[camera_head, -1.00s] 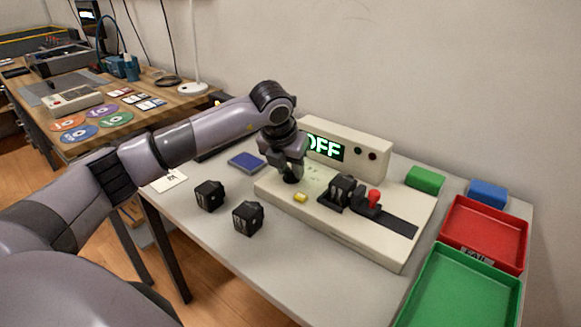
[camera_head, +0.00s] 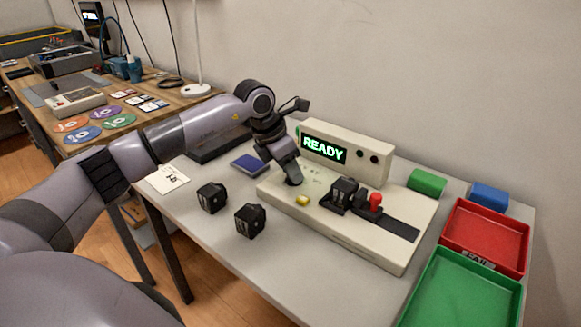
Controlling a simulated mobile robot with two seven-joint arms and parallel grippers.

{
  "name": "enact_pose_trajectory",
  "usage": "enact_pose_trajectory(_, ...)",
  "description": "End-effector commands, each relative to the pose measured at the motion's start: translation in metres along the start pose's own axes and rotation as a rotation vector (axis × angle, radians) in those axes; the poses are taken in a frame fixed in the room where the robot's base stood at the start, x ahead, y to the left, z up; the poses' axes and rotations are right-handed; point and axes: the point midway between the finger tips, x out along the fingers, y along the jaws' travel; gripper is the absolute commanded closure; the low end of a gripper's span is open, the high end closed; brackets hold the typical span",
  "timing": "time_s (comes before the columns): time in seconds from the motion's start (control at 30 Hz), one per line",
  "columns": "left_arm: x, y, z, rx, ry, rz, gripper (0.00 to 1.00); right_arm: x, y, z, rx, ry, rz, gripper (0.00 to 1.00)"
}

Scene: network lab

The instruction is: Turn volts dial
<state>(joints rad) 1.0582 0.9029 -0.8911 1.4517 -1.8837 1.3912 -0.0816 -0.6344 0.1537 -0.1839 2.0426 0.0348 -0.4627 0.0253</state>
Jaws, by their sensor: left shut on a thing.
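A cream test unit (camera_head: 345,225) sits on the grey table, with an upright panel whose green display (camera_head: 324,148) reads READY. My left gripper (camera_head: 294,181) points down at the left part of the unit's top and is shut on the dial there. The dial is mostly hidden by the fingers, so its pointer cannot be read. A yellow button (camera_head: 302,200) lies just in front of the gripper. A black block (camera_head: 344,190) sits in a holder on the unit, beside a red-knobbed lever (camera_head: 376,200). My right gripper is not in view.
Two loose black blocks (camera_head: 212,197) (camera_head: 250,219) stand on the table left of the unit. A blue pad (camera_head: 249,164) lies behind them. Red (camera_head: 524,246) and green (camera_head: 418,300) trays are at right, with green (camera_head: 427,182) and blue (camera_head: 489,196) blocks behind.

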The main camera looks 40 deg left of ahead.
Motion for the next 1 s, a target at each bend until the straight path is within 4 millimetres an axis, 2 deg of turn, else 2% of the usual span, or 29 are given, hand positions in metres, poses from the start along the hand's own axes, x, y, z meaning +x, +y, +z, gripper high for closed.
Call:
enact_pose_trajectory(0.47, -0.001, 0.001, 0.001, 0.015, -0.001, -0.004, 0.97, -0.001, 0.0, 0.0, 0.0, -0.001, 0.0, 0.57)
enact_pose_trajectory(0.5, -0.001, 0.001, 0.001, 0.015, -0.001, -0.004, 0.6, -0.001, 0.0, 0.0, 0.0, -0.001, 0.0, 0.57)
enact_pose_trajectory(0.57, -0.001, 0.001, 0.001, 0.015, -0.001, -0.004, 0.41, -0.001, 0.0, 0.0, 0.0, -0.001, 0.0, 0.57)
enact_pose_trajectory(0.87, -0.001, 0.0, 0.0, 0.014, 0.0, -0.005, 0.41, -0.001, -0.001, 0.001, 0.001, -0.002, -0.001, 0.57)
enact_pose_trajectory(1.0, -0.015, 0.001, 0.001, 0.014, -0.004, -0.003, 0.41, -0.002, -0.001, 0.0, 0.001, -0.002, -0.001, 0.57)
